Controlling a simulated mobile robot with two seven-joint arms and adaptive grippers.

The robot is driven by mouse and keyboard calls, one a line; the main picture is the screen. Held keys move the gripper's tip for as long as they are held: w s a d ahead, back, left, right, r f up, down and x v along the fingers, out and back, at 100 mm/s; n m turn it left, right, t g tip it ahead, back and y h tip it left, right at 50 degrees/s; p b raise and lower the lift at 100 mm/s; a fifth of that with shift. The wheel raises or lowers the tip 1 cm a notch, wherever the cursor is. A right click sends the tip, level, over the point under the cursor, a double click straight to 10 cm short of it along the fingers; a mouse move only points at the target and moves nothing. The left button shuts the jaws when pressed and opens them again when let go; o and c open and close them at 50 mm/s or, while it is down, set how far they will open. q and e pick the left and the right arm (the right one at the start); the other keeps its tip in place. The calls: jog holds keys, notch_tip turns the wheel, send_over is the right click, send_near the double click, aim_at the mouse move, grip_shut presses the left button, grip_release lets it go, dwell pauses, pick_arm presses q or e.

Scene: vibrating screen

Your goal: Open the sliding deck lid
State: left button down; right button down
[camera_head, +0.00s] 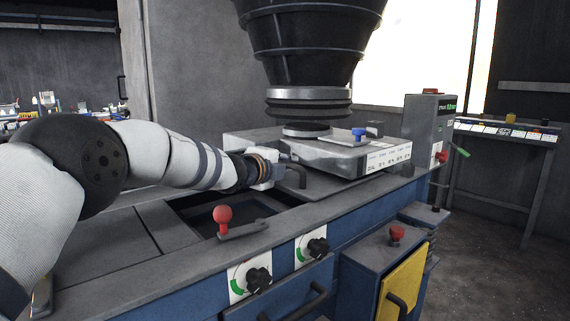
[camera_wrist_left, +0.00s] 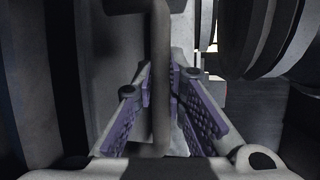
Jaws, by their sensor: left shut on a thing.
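The sliding deck lid (camera_head: 322,186) is a flat grey plate on the machine deck, with a dark bent bar handle (camera_head: 299,175). Left of the lid, a dark rectangular opening (camera_head: 190,207) shows in the deck. My left gripper (camera_head: 284,173) reaches in from the left and is at the handle. In the left wrist view the handle (camera_wrist_left: 160,60) is a grey bar running upright between the purple-padded fingers of my left gripper (camera_wrist_left: 161,88), which is shut on it. My right gripper is in neither view.
A red-knobbed lever (camera_head: 223,214) stands at the opening's front edge. A pale grey screen box (camera_head: 345,153) sits on the deck behind the lid, under a large dark hopper (camera_head: 308,45). A control box (camera_head: 425,130) stands at the right end. Knobs (camera_head: 258,281) line the blue front.

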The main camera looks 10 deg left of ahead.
pick_arm(q)
jog(key=shift+d+r, duration=0.1)
jog(key=shift+r, duration=0.15)
jog(key=c, duration=1.9)
grip_release()
jog(key=shift+c, duration=0.2)
jog(key=o, duration=0.3)
jog(key=shift+w+d+f, duration=0.15)
jog(key=shift+w, duration=0.05)
jog(key=shift+o, duration=0.2)
jog(key=v, duration=1.2)
